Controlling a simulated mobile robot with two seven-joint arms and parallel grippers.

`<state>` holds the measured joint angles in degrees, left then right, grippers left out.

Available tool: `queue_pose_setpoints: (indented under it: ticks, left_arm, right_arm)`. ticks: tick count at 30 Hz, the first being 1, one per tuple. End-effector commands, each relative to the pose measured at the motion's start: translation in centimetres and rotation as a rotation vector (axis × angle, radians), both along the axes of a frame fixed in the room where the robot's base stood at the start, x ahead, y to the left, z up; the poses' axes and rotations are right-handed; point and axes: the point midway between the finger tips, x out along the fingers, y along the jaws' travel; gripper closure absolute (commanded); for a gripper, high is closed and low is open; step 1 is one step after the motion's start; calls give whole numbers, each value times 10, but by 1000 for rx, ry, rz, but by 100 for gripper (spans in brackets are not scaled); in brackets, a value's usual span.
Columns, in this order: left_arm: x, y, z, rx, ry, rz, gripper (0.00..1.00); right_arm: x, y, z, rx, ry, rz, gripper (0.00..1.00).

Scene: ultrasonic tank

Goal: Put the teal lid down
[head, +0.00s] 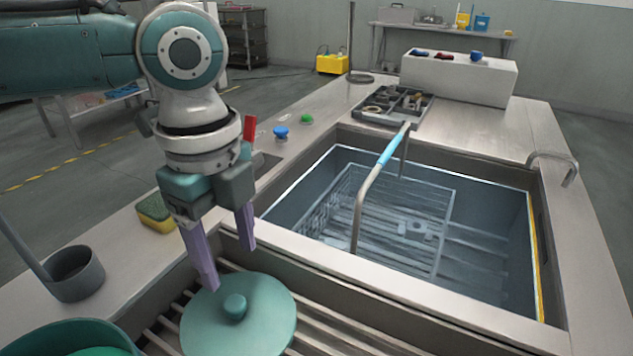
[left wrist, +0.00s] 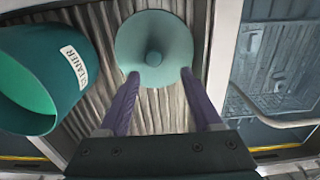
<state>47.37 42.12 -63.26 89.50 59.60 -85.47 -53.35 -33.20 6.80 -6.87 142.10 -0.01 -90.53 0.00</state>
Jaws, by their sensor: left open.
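The teal lid (head: 255,318) is a round disc with a small knob in its middle. It lies flat on the slatted drain rack (head: 160,340) in front of the tank, knob up. In the left wrist view the lid (left wrist: 133,50) shows just beyond my fingertips. My left gripper (head: 232,268) is open, with its two purple fingers apart above the lid's far edge and the knob outside them. It also shows in the left wrist view (left wrist: 158,76) with nothing between its fingers. I cannot tell whether a fingertip touches the lid. My right gripper is not in view.
A teal container labelled cleaner (left wrist: 45,80) stands left of the lid. A sponge (head: 155,212) and a grey cup with a handle (head: 75,275) stand on the left ledge.

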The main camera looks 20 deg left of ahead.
Motion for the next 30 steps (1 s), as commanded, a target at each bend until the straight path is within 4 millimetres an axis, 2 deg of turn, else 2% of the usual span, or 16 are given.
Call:
queue_pose_setpoints:
  ticks: [5,15,21,25,30]
  left_arm:
    - [0,0,12,0,-1,-1,34]
    - [1,0,89,0,-4,0,34]
    - [1,0,122,-1,-3,1,34]
    - [0,0,131,-1,0,1,34]
    - [0,0,133,-1,1,1,34]
  right_arm:
    - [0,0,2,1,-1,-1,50]
    - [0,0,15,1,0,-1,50]
    - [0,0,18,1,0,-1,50]
    - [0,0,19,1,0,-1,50]
    - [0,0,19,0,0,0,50]
